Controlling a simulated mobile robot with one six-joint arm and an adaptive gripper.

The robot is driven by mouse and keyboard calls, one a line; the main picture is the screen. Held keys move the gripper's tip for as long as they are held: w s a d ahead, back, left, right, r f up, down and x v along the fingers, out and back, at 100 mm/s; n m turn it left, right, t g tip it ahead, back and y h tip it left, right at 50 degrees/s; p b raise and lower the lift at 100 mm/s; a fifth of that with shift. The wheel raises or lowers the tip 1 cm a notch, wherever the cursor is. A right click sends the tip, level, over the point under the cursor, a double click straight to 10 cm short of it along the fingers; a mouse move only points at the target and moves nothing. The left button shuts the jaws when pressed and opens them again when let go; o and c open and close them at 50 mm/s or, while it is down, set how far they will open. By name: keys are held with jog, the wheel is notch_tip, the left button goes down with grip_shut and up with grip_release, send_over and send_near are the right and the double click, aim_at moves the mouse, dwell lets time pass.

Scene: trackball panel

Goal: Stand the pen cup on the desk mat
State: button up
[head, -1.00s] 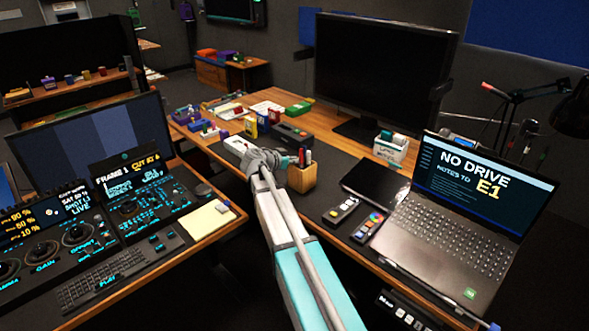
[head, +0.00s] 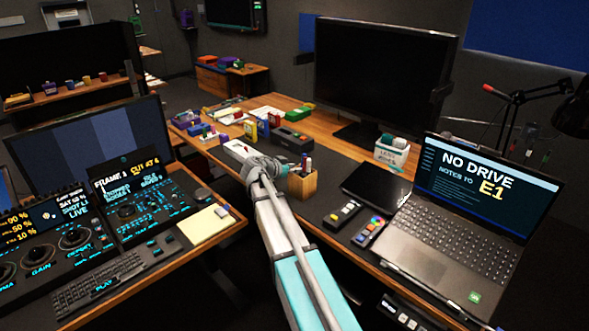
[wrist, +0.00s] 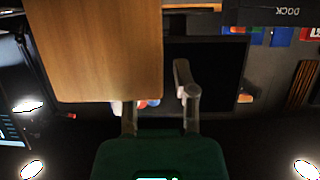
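The pen cup (head: 302,184) is a square light-wood block with several pens at its top. It stands upright over the dark desk mat (head: 327,178), with its base appearing against it; exact contact is hard to tell. My gripper (head: 285,171) is at the cup's upper left side. In the wrist view, which is upside down, the cup (wrist: 95,50) fills the upper left. My gripper's fingers (wrist: 158,105) are apart there: the left one disappears behind the cup's rim beside the pens, and the right one is outside, with a narrow dark gap to the wall.
A large monitor (head: 380,75) stands at the back. Bare dark mat shows around the cup.

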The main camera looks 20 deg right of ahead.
jog(key=shift+r, duration=0.15)
dwell(0.3)
jog(key=shift+a+r+p, duration=0.15)
jog(key=shift+a+p, duration=0.1)
jog(key=shift+p, duration=0.05)
jog(key=p+v, duration=0.4)
jog(key=v, duration=0.7)
jog(key=shift+a, duration=0.25)
jog(key=shift+s, duration=0.15)
jog(key=s+a+f+n+g+y, duration=0.1)
jog(key=s+a+f+n+y, duration=0.2)
jog(key=s, duration=0.5)
jog(key=s+a+f+n+g+y, duration=0.2)
jog(key=s+a+f+n+y, duration=0.2)
jog(key=s, duration=0.4)
jog(key=s+a+f+n+g+y, duration=0.1)
jog(key=s+a+f+n+y, duration=0.3)
jog(key=s+n, duration=0.3)
jog(key=shift+s+a+f+y, duration=0.2)
jog(key=shift+s+a+y, duration=0.25)
jog(key=shift+y, duration=0.45)
